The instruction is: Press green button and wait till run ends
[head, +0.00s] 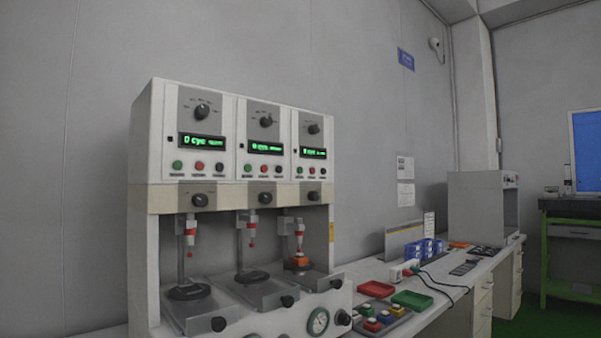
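A white test machine (141,160) with three stations side by side stands on the bench. Each station has a panel with a knob, a lit green display and a row of small buttons. The left green button (178,164), middle green button (248,168) and right green button (299,170) each sit leftmost in their row. The left display (202,141) seems to read 0 cyc; the others are too small to read surely. An orange block (300,261) sits under the right station's red-tipped plunger (299,238). The left and middle stations look empty. My gripper is not in view.
On the bench right of the machine are a red tray (376,289), a green tray (412,300), a grey tray with several coloured blocks, a corded white device (401,272) and blue bins (413,250). A grey cabinet (483,208) stands farther back. Green floor shows at right.

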